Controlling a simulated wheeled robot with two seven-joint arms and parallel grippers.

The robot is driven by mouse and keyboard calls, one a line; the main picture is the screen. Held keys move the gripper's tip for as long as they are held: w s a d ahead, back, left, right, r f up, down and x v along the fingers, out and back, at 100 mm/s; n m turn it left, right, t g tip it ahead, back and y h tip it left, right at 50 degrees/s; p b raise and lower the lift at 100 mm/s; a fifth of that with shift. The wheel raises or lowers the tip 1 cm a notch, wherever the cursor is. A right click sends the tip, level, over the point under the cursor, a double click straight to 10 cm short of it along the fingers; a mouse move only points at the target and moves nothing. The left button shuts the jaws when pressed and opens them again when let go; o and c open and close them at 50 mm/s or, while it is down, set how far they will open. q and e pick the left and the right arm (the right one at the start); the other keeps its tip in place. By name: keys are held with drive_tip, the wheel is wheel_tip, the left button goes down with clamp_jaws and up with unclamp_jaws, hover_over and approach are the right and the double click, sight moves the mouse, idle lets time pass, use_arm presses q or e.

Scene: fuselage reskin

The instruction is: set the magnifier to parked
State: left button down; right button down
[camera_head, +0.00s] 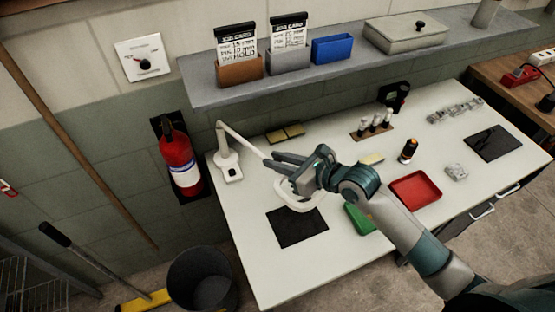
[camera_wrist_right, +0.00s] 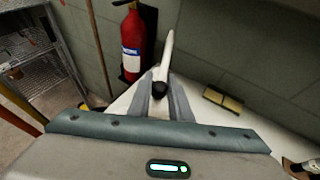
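The magnifier is a white jointed lamp; its base (camera_head: 229,172) stands at the table's left end. Its arm (camera_head: 240,143) rises from the base, bends, and slopes down right to my right gripper (camera_head: 275,161). The white ring head (camera_head: 298,204) shows below the gripper, above the table and partly hidden by it. In the wrist view, the fingers of my right gripper (camera_wrist_right: 161,92) lie on both sides of the white arm (camera_wrist_right: 164,55) and a dark knob (camera_wrist_right: 159,90). I cannot tell whether they press on it. My left gripper is not in view.
A black mat (camera_head: 297,228) lies near the front left of the table (camera_head: 262,278). A green tray (camera_head: 359,218) and red tray (camera_head: 415,189) are to the right. A fire extinguisher (camera_head: 179,158) hangs left of the table. A shelf (camera_head: 205,91) overhangs the back.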

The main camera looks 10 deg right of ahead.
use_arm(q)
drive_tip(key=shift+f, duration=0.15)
